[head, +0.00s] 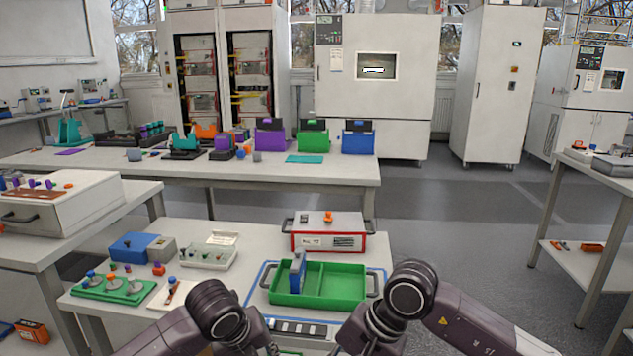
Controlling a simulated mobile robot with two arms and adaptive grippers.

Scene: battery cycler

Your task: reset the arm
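Both of my arms come in at the bottom edge of the head view, in front of the near table. My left arm (216,308) rises from the lower left, bends at a dark round joint and runs back down to the right. My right arm (408,290) comes from the lower right, bends at a similar joint near the table's right edge and runs back down to the left. Neither gripper shows; both arms run out of the picture at the bottom. I cannot tell whether either gripper holds anything.
A green tray (343,281) with a blue upright item (297,270) stands close ahead of my arms. Behind it is a red-and-white box (328,232). A green board (113,288) and a blue box (134,246) stand left. The floor (470,230) right of the table is clear.

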